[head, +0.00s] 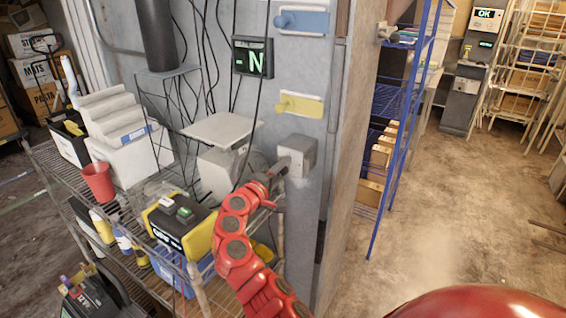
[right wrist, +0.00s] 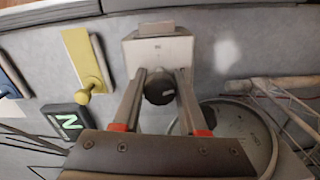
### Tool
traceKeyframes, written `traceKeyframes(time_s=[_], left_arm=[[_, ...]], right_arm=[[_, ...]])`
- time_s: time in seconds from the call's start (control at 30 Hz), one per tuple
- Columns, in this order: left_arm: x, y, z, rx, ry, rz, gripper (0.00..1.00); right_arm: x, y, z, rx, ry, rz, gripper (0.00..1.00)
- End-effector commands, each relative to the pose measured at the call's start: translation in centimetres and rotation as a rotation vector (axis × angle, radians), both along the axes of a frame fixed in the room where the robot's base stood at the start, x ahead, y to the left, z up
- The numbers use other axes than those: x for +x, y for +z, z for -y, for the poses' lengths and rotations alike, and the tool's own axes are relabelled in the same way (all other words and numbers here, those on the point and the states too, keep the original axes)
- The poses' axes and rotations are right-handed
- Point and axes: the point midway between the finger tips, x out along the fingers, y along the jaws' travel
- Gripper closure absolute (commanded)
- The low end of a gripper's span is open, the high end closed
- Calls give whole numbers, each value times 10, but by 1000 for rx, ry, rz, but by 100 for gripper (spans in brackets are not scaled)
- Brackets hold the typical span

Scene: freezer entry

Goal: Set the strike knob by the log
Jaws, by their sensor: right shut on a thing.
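A grey box (head: 299,152) is fixed to the wall post below a yellow plate. In the right wrist view the box (right wrist: 160,48) carries a round black knob (right wrist: 160,88) with a light mark on its face. My right gripper (head: 276,174) reaches the box in the head view. In the right wrist view its two fingers (right wrist: 161,82) are shut on the black knob, one on each side. A dark display (head: 253,58) on the wall shows a green "N"; smaller text above it is too small to read. My left gripper is not in view.
The yellow plate (head: 300,105) and a blue plate (head: 302,21), each with a knob, sit above the box. A wire rack (head: 200,296) with a red cup (head: 98,182) and a yellow-black case (head: 180,224) stands left. The floor (head: 445,190) at right is mostly clear.

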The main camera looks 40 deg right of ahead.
Motion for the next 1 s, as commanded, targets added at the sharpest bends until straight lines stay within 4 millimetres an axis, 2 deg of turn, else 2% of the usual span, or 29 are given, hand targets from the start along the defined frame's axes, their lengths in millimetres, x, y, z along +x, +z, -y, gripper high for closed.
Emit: traceKeyframes(time_s=[0.03, 1.0], left_arm=[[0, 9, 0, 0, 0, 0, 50], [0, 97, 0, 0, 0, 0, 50]], right_arm=[[1, 4, -1, -17, 2, -41, 100], [0, 3, -1, -363, 4, -881, 100]])
